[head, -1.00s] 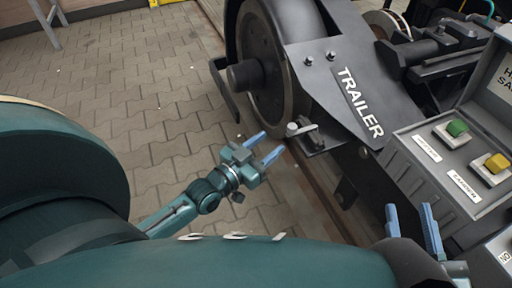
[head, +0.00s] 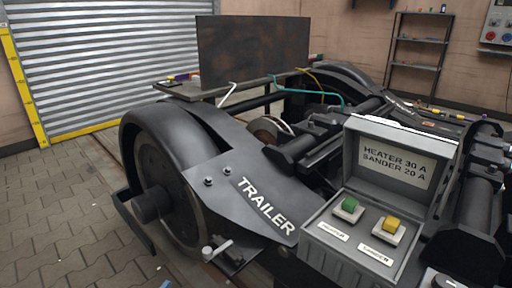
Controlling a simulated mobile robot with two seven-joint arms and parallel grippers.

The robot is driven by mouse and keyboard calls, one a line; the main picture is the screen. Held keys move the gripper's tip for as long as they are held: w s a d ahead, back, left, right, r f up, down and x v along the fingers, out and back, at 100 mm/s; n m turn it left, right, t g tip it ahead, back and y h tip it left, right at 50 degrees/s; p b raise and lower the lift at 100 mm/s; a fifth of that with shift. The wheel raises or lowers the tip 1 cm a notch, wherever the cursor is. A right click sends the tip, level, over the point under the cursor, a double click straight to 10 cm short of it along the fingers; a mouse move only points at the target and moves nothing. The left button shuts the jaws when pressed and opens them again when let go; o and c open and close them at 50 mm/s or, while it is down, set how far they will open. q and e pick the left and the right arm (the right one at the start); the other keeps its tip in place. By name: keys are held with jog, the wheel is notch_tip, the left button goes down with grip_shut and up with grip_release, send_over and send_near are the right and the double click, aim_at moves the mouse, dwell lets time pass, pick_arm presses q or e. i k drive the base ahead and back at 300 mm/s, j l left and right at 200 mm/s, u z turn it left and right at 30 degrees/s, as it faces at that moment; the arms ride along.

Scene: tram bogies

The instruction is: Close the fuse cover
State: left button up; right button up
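The fuse box (head: 318,254) is a grey case at the right of the head view, beside the TRAILER plate. Its cover (head: 394,160) stands open, raised at the back, with a label reading HEATER 30 A, SANDER 20 A on its inner face. A green fuse (head: 350,204) sits in the left holder and a yellow fuse (head: 391,224) in the right one, each behind a small white label. Only a small blue tip of what looks like my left gripper (head: 165,284) shows at the bottom edge, away from the box. My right gripper is out of view.
The bogie wheel (head: 161,190) and dark TRAILER plate (head: 250,196) stand left of the box. A small lever (head: 215,249) sticks out below the plate. Behind are a dark upright panel (head: 250,50), coloured cables and a shelf rack (head: 416,52). Paved floor (head: 60,220) is free at left.

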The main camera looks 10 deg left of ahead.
aim_at(405, 169)
jog(key=k+j, duration=0.2)
jog(key=k, duration=0.25)
jog(key=k+j, duration=0.2)
jog(key=k, duration=0.3)
